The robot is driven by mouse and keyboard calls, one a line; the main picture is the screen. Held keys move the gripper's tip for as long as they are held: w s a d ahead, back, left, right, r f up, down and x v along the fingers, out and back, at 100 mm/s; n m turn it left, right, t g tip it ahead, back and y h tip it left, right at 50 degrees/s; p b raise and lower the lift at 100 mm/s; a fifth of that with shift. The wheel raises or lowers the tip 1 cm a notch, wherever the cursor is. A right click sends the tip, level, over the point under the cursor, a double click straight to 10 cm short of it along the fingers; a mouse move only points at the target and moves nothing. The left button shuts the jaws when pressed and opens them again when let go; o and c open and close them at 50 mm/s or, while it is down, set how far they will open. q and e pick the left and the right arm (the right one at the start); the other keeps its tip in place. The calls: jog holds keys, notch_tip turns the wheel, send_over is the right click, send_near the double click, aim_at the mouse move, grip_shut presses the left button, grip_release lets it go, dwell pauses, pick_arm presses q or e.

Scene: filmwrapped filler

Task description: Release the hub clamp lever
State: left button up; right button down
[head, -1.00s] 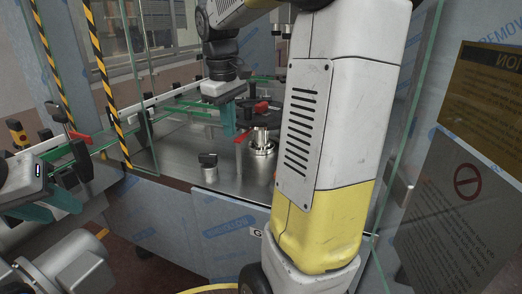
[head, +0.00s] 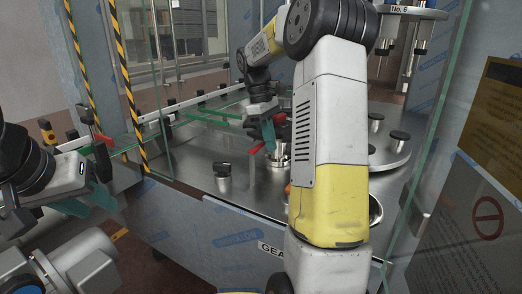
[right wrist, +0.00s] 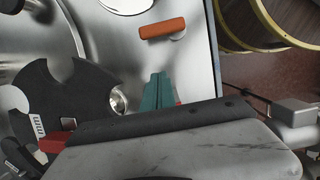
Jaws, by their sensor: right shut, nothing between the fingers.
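A red lever (head: 256,148) sticks out to the left of a silver hub (head: 279,157) on the metal deck in the head view. My right gripper (head: 268,132) is just above the lever and beside the hub. In the right wrist view its teal fingers (right wrist: 158,92) are together with nothing between them. A black notched disc (right wrist: 70,105) lies left of them, with a red part (right wrist: 55,141) at its lower edge. Whether the fingers touch the lever cannot be told. My left gripper (head: 94,186) is at the far left, its teal fingers apart and empty.
A black-topped post (head: 222,178) stands on the deck left of the hub. An orange handle (right wrist: 163,27) lies beyond my right fingers. A glass panel edge (head: 440,150) and striped posts (head: 126,90) flank the opening. My right arm hides part of the deck.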

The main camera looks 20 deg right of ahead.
jog(key=x, duration=0.9)
jog(key=shift+s+d+r, duration=0.25)
jog(key=shift+s+d, duration=0.65)
jog(key=shift+s, duration=0.15)
jog(key=shift+s+d, duration=0.4)
